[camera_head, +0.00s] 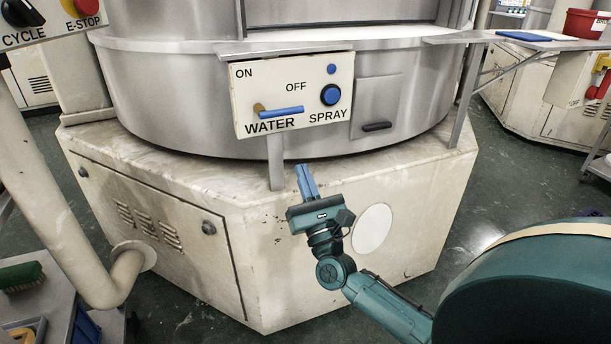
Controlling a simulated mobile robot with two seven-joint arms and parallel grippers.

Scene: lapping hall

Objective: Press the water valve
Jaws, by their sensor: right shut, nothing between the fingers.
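The water valve (281,112) is a blue lever on a brass stem, on the white panel (293,72) fixed to the machine's front. The lever lies nearly level, pointing right toward the word OFF, above the WATER label. A round blue SPRAY button (330,95) sits to its right. My right gripper (304,168) is shut and empty, its blue fingers pointing up. In the picture its tips are below the panel, a little right of the valve, and apart from it. My left gripper is out of view.
The panel's metal post (275,160) stands left of my right gripper. A control box with a red E-STOP button (87,6) is at the upper left. A brush (20,277) lies on a cart at the lower left. A side shelf (510,38) juts out at the right.

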